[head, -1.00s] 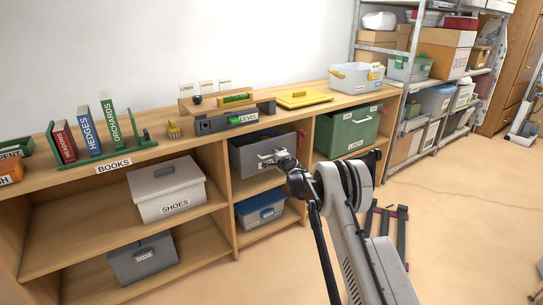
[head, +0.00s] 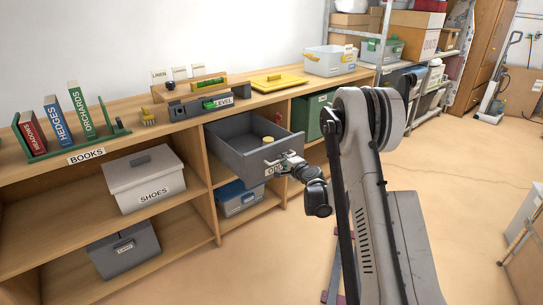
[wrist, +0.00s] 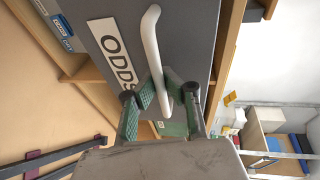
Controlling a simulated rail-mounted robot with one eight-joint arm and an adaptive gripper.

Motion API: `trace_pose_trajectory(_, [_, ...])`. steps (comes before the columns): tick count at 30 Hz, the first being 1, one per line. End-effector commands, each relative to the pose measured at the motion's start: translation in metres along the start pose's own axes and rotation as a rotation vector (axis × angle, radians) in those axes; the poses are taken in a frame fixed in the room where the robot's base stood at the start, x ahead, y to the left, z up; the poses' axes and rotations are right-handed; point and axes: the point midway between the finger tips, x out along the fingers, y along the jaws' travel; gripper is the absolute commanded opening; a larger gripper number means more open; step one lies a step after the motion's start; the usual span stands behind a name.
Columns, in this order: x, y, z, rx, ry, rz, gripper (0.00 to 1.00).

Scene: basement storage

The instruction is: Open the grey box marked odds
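The grey box marked odds (head: 236,154) is a drawer-like box in the upper middle bay of the shelf unit. It is pulled well out toward me, and its open top shows a small round yellow thing (head: 268,140) inside. Its front carries a pale bar handle (wrist: 152,40) and the ODDS label (wrist: 115,50). My gripper (wrist: 165,98) has its green-padded fingers on either side of the handle, closed around it. In the head view my gripper (head: 290,166) is at the box's front, partly hidden by my wrist.
A grey lidded SHOES box (head: 145,183) stands to the left. A blue-lidded box (head: 240,197) sits below the odds box, and a green box (head: 313,117) fills the bay to the right. The floor (head: 460,190) in front is mostly open.

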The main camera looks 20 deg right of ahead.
Motion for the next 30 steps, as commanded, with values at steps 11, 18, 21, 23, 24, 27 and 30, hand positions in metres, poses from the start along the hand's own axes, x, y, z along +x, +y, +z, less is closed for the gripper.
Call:
trace_pose_trajectory(11, [-0.037, 0.008, -0.015, 0.0, 0.001, 0.0, 0.0])
trace_pose_trajectory(18, [-0.04, 0.009, -0.017, 0.0, 0.001, 0.0, 0.0])
trace_pose_trajectory(21, [-0.04, 0.009, -0.016, 0.0, 0.001, 0.0, 0.0])
trace_pose_trajectory(23, [-0.04, 0.009, -0.017, 0.0, 0.001, 0.0, 0.0])
trace_pose_trajectory(24, [-0.04, 0.009, -0.017, 0.0, 0.001, 0.0, 0.0])
trace_pose_trajectory(27, [-0.04, 0.009, -0.017, 0.0, 0.001, 0.0, 0.11])
trace_pose_trajectory(30, [-0.04, 0.009, -0.016, 0.0, 0.001, 0.0, 0.24])
